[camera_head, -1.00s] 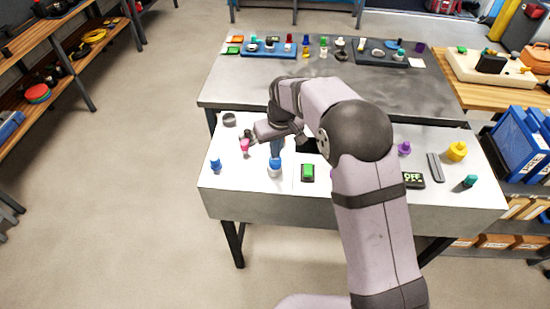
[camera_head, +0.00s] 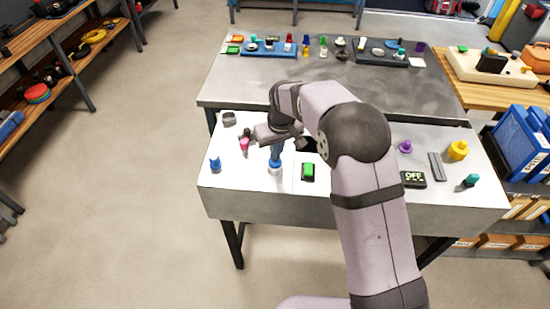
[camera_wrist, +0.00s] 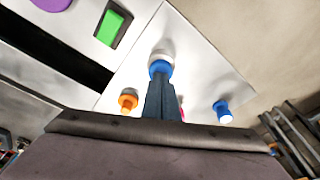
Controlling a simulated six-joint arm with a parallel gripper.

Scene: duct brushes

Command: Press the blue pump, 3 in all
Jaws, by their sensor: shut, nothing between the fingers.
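The blue pump (camera_head: 275,169) stands on the white table, with a blue top on a pale base. In the wrist view its blue top (camera_wrist: 160,69) shows at the end of the fingers. My gripper (camera_head: 276,157) is shut and points down onto this blue top. The fingertips (camera_wrist: 159,80) appear to meet the top; exact contact is hard to tell. The fingers hide part of the top. Another small blue object (camera_head: 215,165) stands to the left, apart from my gripper; it also shows in the wrist view (camera_wrist: 222,111).
A green switch block (camera_head: 308,172) lies right of the pump. A pink item (camera_head: 244,146) and a grey ring (camera_head: 229,118) are to the left. An orange knob (camera_wrist: 128,101) shows in the wrist view.

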